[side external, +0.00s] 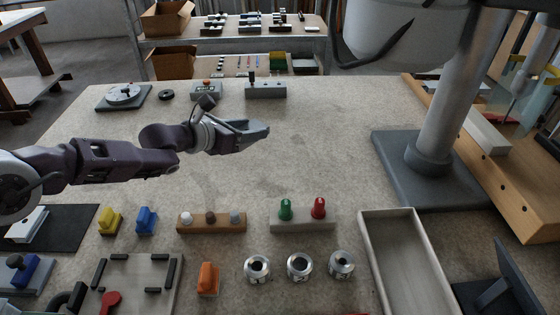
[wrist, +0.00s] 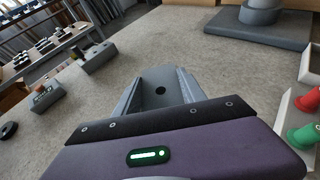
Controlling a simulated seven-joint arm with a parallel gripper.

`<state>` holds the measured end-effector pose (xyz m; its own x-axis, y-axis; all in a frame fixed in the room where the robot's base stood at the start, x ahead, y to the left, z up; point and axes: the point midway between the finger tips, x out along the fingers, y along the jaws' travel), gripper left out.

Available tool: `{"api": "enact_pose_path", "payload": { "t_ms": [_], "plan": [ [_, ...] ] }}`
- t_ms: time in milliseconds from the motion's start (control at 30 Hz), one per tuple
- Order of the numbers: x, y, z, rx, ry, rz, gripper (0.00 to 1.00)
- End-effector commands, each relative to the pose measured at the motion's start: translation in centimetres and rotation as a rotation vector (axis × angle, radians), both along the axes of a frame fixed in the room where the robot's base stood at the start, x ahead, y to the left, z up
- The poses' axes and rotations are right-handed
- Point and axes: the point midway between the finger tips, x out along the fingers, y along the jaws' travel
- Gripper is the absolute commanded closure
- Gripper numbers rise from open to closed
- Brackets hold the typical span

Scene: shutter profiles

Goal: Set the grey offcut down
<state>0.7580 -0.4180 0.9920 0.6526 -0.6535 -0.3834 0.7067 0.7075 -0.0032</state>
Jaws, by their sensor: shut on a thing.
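My gripper (side external: 258,131) is at the middle of the table in the side view, reaching in from the left. It is shut on the grey offcut. In the wrist view the grey offcut (wrist: 160,88) is a small grey piece with a dark round hole, between the two grey fingers. In the side view the fingers largely hide it. The gripper is above the bare tabletop (side external: 320,150); the exact gap beneath the piece cannot be told.
Clear tabletop surrounds the gripper. A grey column base (side external: 392,172) stands right. In front are a wooden block with knobs (side external: 205,224), a pale block with green and red knobs (side external: 300,222), metal cylinders (side external: 300,266) and an empty tray (side external: 410,260). Switch boxes (side external: 265,90) stand behind.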

Motion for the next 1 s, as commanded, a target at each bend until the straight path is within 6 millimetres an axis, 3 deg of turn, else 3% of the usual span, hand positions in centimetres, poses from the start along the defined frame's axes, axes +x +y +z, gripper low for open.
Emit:
{"api": "enact_pose_path", "payload": {
  "t_ms": [33,133,300,600,967,1000],
  "plan": [
    [-0.5,-1.3,0.1,0.0,-0.001,-0.003,0.93],
    [-0.9,-2.5,-0.1,0.002,-0.001,-0.001,0.92],
    [-1.0,-2.7,-4.1,0.003,0.001,0.0,0.92],
    [-0.9,-2.7,-9.3,0.002,-0.002,-0.001,0.92],
    [-0.9,-2.6,-9.8,0.001,-0.003,-0.001,0.92],
    [-0.9,-2.6,-9.8,0.001,-0.003,-0.001,0.46]
  ]
}}
